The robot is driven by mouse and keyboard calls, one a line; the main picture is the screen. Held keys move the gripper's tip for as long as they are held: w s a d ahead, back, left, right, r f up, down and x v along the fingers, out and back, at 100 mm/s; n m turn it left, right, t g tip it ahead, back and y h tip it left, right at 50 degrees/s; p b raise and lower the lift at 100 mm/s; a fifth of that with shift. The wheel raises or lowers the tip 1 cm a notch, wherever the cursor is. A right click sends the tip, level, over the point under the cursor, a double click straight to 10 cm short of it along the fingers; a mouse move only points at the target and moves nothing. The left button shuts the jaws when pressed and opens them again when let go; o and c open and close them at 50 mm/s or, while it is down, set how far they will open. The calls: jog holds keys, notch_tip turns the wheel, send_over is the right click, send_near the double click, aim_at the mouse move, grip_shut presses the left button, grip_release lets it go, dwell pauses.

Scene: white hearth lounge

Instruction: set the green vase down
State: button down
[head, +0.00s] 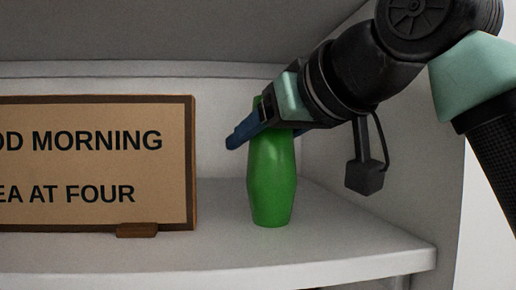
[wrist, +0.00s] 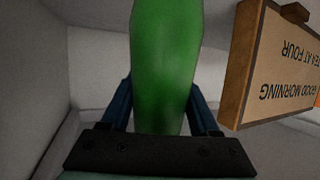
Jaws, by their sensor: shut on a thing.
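The green vase (head: 271,180) is upright at the white shelf (head: 340,237), to the right of a framed sign. Its base looks at or very near the shelf surface; I cannot tell for sure whether it touches. My gripper (head: 250,132) comes from the upper right and is shut on the vase near its top. In the wrist view the vase (wrist: 163,60) stands between the blue fingers (wrist: 160,112) of my gripper. The vase's upper part is partly hidden behind the gripper in the head view.
A wood-framed sign (head: 95,165) reading "...OD MORNING ...EA AT FOUR" stands close to the left of the vase, on a small wooden foot (head: 137,230). It shows at the right in the wrist view (wrist: 275,70). A white side wall is at the right. Bare shelf lies right of the vase.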

jog(key=shift+s+d+r, duration=0.1)
jog(key=shift+s+d, duration=0.2)
jog(key=shift+s, duration=0.05)
jog(key=shift+c, duration=2.1)
grip_release()
jog(key=shift+w+a, duration=0.1)
jog(key=o, duration=0.3)
jog(key=shift+w+a+f, duration=0.1)
jog(key=shift+w+f, duration=0.05)
jog(key=shift+f, duration=0.05)
jog(key=shift+s+d+r, duration=0.2)
jog(key=shift+s+r, duration=0.05)
jog(key=shift+r, duration=0.1)
jog(key=p+v, duration=0.1)
jog(key=v, duration=1)
jog(key=shift+s, duration=0.25)
jog(key=shift+d, duration=0.15)
